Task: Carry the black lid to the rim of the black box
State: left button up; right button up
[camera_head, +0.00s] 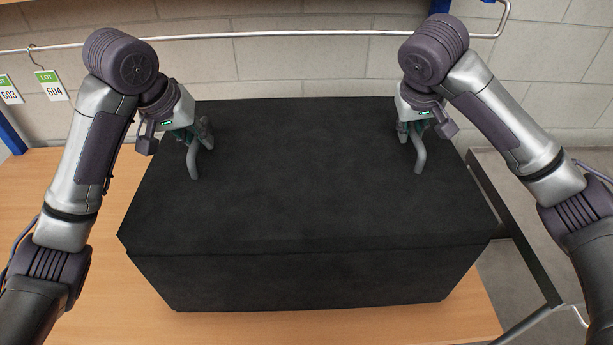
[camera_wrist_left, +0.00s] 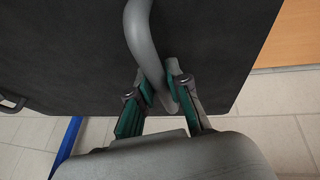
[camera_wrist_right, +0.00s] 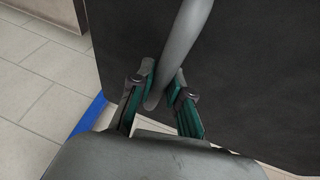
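The black lid (camera_head: 310,190) is a wide, flat dark panel lying over the black box (camera_head: 320,282), covering its opening. Its front edge runs along the top of the box's front wall; I see a thin dark line there but cannot tell whether they touch. Two grey curved handles stand on the lid, a left handle (camera_head: 193,158) and a right handle (camera_head: 419,155). My left gripper (camera_head: 203,135) is shut on the left handle, which passes between its fingers in the left wrist view (camera_wrist_left: 162,92). My right gripper (camera_head: 405,132) is shut on the right handle, also between fingers in its wrist view (camera_wrist_right: 162,85).
The box stands on a wooden table (camera_head: 60,185), with bare wood at the left and front. A metal rail (camera_head: 290,34) runs along the block wall behind. Two lot tags (camera_head: 50,85) hang at the left. A grey metal frame (camera_head: 520,235) stands at the right.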

pick_arm(q)
jog(key=o, duration=0.4)
jog(key=shift+r, duration=0.15)
jog(key=shift+c, duration=0.2)
pick_arm(e)
jog(key=o, duration=0.4)
jog(key=shift+r, duration=0.15)
jog(key=shift+c, duration=0.2)
jog(key=shift+r, duration=0.1)
pick_arm(q)
jog(key=v, duration=1.2)
pick_arm(e)
jog(key=v, duration=1.1)
jog(key=shift+s+r, duration=0.25)
jog(key=shift+r, duration=0.05)
jog(key=shift+a, duration=0.15)
